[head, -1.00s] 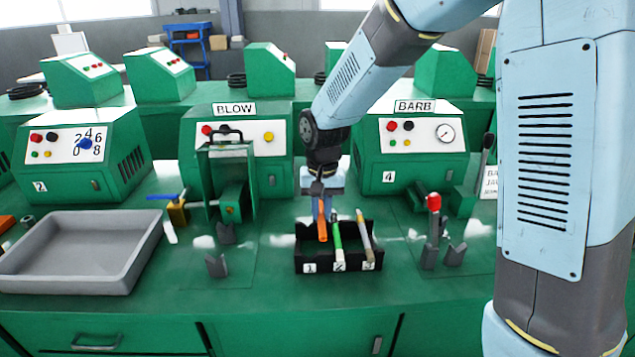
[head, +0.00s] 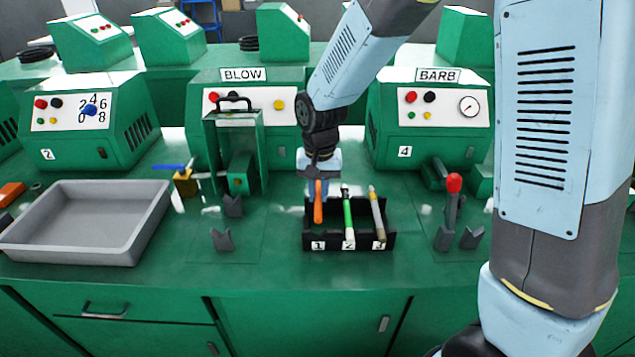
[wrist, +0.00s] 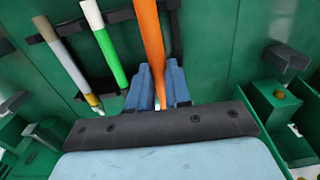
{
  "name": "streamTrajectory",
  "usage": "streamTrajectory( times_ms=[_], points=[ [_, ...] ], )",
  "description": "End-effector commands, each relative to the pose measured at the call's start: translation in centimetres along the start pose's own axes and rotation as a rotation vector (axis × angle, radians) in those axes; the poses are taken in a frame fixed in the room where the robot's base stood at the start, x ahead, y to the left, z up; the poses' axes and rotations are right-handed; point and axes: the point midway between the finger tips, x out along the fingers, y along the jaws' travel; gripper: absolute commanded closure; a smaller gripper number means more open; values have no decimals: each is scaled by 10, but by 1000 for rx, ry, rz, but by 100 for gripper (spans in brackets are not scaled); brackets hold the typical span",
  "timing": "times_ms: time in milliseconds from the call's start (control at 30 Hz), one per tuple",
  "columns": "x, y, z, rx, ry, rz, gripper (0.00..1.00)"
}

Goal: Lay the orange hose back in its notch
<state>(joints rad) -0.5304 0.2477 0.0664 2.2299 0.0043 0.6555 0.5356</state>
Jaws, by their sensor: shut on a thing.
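The orange hose (head: 318,205) is in my gripper (head: 317,181), over the left end of the black rack (head: 350,243), in line with label 1. In the wrist view the blue fingers (wrist: 155,90) are shut on the orange hose (wrist: 150,40), which crosses the rack's dark bar. I cannot tell whether it touches its notch. The green hose (head: 347,208) lies in the rack at label 2, and the beige-grey hose (head: 376,210) lies at label 3. Both lean lengthwise across the rack, beside the orange one.
A grey tray (head: 88,250) stands at the left of the green bench. The BLOW machine (head: 245,125) and BARB machine (head: 435,125) stand behind. A red-topped lever (head: 453,185) and grey V-blocks (head: 222,240) flank the rack. The bench front is clear.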

Motion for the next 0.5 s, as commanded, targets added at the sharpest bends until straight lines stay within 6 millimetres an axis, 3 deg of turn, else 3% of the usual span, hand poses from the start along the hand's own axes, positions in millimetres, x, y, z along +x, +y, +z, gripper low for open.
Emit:
streamTrajectory(
  times_ms=[500],
  points=[
    [48, 2, 0, 0, -2, 1, 100]
  ],
)
